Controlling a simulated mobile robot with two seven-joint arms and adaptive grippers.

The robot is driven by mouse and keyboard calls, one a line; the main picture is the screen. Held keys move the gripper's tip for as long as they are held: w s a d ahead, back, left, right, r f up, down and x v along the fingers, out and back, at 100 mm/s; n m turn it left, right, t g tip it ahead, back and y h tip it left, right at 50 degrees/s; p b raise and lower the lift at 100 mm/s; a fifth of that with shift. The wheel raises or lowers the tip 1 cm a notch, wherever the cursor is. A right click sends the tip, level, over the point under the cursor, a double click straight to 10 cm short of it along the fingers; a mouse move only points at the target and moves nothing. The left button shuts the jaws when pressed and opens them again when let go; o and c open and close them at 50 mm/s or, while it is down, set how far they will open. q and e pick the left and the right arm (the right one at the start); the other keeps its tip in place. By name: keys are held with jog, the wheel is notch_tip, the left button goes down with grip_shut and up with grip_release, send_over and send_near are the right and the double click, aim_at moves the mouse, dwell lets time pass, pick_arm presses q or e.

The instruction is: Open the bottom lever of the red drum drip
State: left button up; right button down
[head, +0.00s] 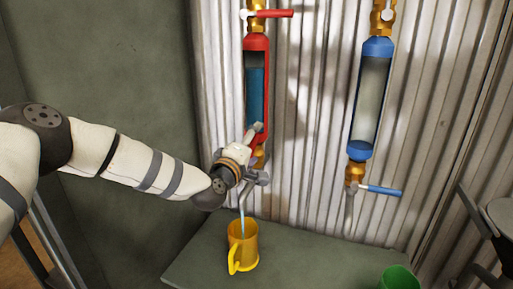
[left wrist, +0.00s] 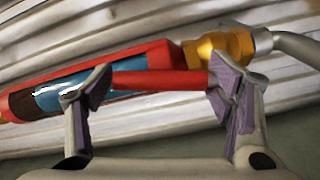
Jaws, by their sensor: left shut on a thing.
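The red drum drip (head: 257,44) hangs upright on the corrugated wall, with blue liquid in its window. My left gripper (head: 257,157) is at its lower end and hides most of the bottom valve. In the left wrist view, the red bottom lever (left wrist: 160,82) lies between the two purple-padded fingers of my left gripper (left wrist: 160,92), which is shut on it. The brass fitting (left wrist: 225,52) and grey spout show behind. A thin pale stream (head: 242,216) runs down into the yellow mug (head: 248,250). My right gripper is not seen.
The mug stands on a dark green ledge (head: 200,262). A blue drum (head: 372,95) with a blue lever (head: 380,190) hangs to the right. A green cup (head: 399,279) is at the bottom right. The red top lever (head: 272,13) points right.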

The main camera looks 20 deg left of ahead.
pick_arm(q)
jog(key=shift+a+r+n, duration=0.1)
jog(key=shift+a+n, duration=0.1)
jog(key=shift+n, duration=0.2)
dwell(0.3)
jog(key=o, duration=1.7)
jog(key=s, duration=1.2)
jog(key=shift+a, duration=0.25)
